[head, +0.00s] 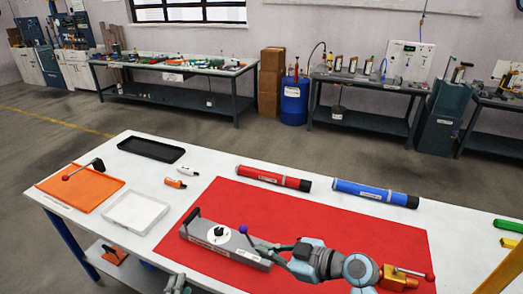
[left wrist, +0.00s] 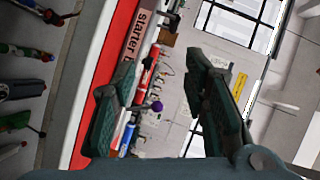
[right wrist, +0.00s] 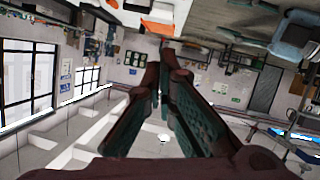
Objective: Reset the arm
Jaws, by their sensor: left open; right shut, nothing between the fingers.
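The grey device (head: 225,246), with a black handle and a white dial, lies on the red mat in the head view. A lever with a purple knob (head: 243,229) stands up near its right part; the knob also shows between the fingers in the left wrist view (left wrist: 157,106), seemingly beyond them. My left gripper (head: 175,284) is at the bottom edge, left of the device and partly cut off; its fingers are apart and empty. My right gripper (head: 262,246) is beside the device's right end, close to the lever; whether it touches is unclear. Its fingers are together in the right wrist view (right wrist: 158,75).
A red tube (head: 273,178) and a blue tube (head: 375,193) lie at the mat's back edge. An orange tray (head: 80,195), a white tray (head: 135,213) and a black tray (head: 150,150) are at left. An orange block with a red-tipped lever (head: 398,278) is at lower right.

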